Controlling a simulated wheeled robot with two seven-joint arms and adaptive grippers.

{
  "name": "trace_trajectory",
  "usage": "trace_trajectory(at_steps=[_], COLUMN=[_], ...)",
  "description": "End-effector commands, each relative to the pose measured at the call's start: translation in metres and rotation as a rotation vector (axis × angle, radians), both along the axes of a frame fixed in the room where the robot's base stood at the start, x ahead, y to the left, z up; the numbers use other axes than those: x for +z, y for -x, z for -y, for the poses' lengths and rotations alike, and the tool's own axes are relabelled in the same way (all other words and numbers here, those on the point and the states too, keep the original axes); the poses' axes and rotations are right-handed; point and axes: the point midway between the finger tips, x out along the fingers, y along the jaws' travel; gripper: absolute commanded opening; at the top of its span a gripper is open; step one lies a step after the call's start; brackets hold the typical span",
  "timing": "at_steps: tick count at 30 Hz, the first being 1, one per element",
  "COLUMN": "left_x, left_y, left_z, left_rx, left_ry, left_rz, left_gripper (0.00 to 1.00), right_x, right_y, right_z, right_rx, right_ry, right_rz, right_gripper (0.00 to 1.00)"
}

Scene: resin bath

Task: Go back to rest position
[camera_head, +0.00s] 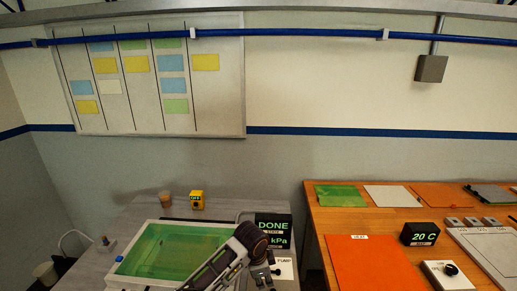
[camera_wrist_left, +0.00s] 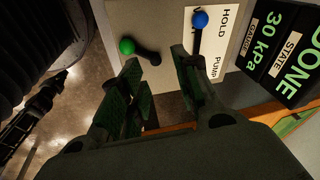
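My left gripper (camera_head: 268,274) is over the pump panel (camera_head: 285,268) at the right end of the grey bench. In the left wrist view my left gripper (camera_wrist_left: 157,60) has its two fingers apart, with nothing held between them. A lever with a green knob (camera_wrist_left: 127,46) lies just beyond the fingertips. A lever with a blue knob (camera_wrist_left: 200,19) stands beside it on the HOLD/PUMP label. I cannot tell whether a finger touches either lever. The display (camera_head: 273,229) reads DONE, and in the left wrist view it shows 30 kPa. My right gripper is not seen.
A white-rimmed bath (camera_head: 124,270) with green contents is left of my arm. A yellow box (camera_head: 197,200) and a brown cup (camera_head: 165,200) stand behind it. The orange table (camera_head: 316,222) on the right holds sheets, a 20 C display (camera_head: 420,234) and a knob box (camera_head: 449,273).

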Motion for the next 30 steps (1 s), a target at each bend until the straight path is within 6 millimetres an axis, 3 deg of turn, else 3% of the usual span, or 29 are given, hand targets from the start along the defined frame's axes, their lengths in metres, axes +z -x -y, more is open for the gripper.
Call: trace_trajectory(at_steps=[14,30], left_x=[-0.015,-0.026], left_y=[0.048,0.098], left_z=[-0.018,-0.070], left_rx=[0.230,0.545], left_ry=[0.136,0.228], left_rz=[-0.032,-0.057], left_gripper=[0.32,0.32], right_x=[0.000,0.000], right_y=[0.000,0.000], right_z=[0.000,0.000], right_rx=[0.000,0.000], right_ry=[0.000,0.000], right_rz=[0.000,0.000], right_gripper=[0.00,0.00])
